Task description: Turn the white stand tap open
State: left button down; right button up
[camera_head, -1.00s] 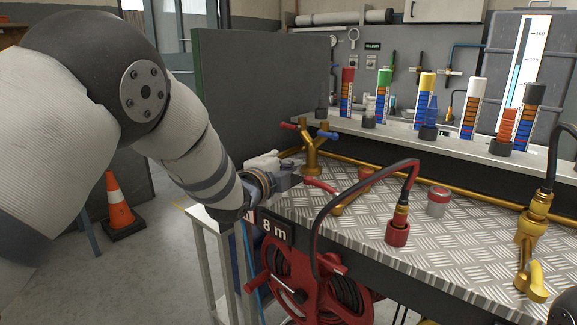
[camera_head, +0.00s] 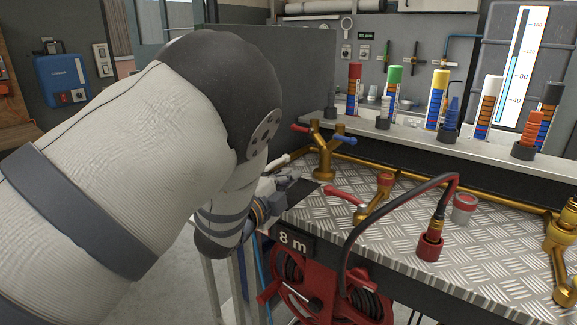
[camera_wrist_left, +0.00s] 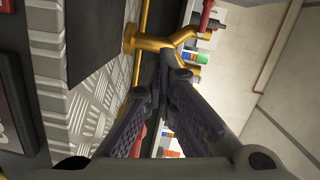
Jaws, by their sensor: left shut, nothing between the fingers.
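A brass forked stand (camera_head: 323,158) rises at the back left of the metal bench, with a red lever (camera_head: 301,128) and a blue lever (camera_head: 344,140). A pale, white-looking bar (camera_head: 282,162) reaches left from near its middle; I take it for the white tap's lever. My left gripper (camera_head: 297,178) is in front of and below this bar, apart from the stand. In the left wrist view its fingers (camera_wrist_left: 172,78) are together and empty, with the brass stand (camera_wrist_left: 150,42) just beyond the tips. I cannot make out the white lever there. My right gripper is not in view.
A low brass tap with a red lever (camera_head: 343,196) stands right of my gripper. A black hose (camera_head: 355,235) arches from a red-based fitting (camera_head: 430,243). A red hose reel (camera_head: 330,290) hangs below the bench edge. Coloured gauge tubes line the back shelf (camera_head: 400,133).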

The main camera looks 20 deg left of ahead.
aim_at(276, 164)
pick_arm(q)
jog(key=x, duration=0.2)
jog(key=f+b+x, duration=0.1)
jog(key=x, duration=0.1)
jog(key=b+x, duration=0.1)
jog(key=x, duration=0.1)
jog(key=shift+f, duration=0.3)
jog(key=a, duration=0.1)
jog(key=w+a, duration=0.1)
jog(key=a+b, duration=0.1)
jog(key=shift+w+a+r, duration=0.1)
jog(key=shift+w+r, duration=0.05)
jog(key=shift+w, duration=0.2)
jog(key=shift+a+r, duration=0.1)
jog(key=shift+a, duration=0.1)
jog(key=shift+w+r, duration=0.1)
jog(key=shift+r, duration=0.1)
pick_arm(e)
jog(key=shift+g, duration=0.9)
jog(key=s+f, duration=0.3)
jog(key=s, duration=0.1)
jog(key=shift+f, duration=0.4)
pick_arm(q)
jog(key=shift+w+a+f, duration=0.1)
jog(key=shift+w+a, duration=0.3)
jog(key=shift+a, duration=0.1)
jog(key=shift+d, duration=0.1)
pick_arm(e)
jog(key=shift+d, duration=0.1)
